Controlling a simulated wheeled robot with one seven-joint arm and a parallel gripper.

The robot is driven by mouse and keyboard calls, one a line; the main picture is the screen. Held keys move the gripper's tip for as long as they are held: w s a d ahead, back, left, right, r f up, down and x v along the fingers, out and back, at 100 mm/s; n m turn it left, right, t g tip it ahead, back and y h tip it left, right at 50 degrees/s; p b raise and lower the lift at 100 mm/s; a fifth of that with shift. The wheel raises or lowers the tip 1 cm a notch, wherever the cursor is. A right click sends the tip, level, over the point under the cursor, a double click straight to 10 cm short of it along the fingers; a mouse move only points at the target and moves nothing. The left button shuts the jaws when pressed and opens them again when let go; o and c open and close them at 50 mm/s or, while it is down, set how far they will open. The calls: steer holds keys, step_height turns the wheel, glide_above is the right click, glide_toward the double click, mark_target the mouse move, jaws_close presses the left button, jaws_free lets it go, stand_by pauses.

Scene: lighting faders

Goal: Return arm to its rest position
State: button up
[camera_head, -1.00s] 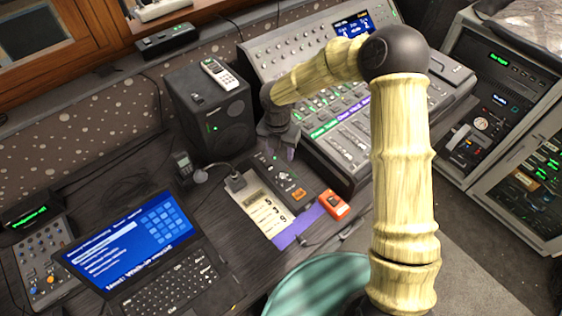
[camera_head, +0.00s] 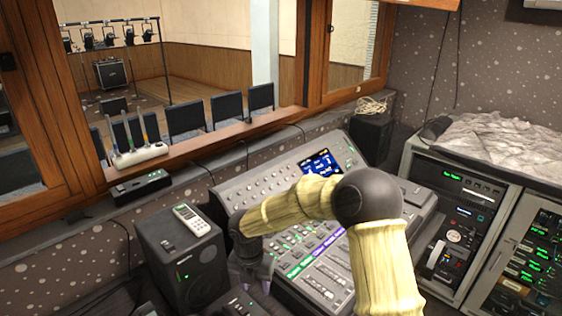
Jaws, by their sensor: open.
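My arm, with bamboo-like links and dark joints, rises from the lower right and bends over the lighting console (camera_head: 230,199). My gripper (camera_head: 262,282) hangs pointing down at the console's left front side, close to the black speaker (camera_head: 183,262). Its jaws are small and dark here, and they are open with nothing seen between them. The console's rows of faders (camera_head: 318,270) with green and purple label strips lie right of the gripper, partly behind my arm. I cannot tell whether the gripper touches anything.
A white remote (camera_head: 193,219) lies on the speaker. A black box (camera_head: 140,189) and a white power strip (camera_head: 140,155) are at the window ledge. Equipment racks (camera_head: 450,215) stand on the right. Another dark speaker (camera_head: 370,138) is behind the console. Open air lies above the console.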

steer(key=s+d+r+m+t, duration=0.1)
steer(key=s+d+r+m, duration=0.1)
steer(key=s+d+m, duration=0.3)
steer(key=s+d+r+m, duration=0.3)
steer(key=d+m, duration=0.8)
steer(key=m, duration=0.6)
steer(key=s+d+r+m+t, duration=0.1)
steer(key=s+d+r+m, duration=0.2)
steer(key=s+d+m, duration=0.3)
steer(key=d+m, duration=0.2)
steer(key=m, duration=0.3)
steer(key=shift+s+d+m+t+y, duration=0.3)
steer(key=shift+a, duration=0.15)
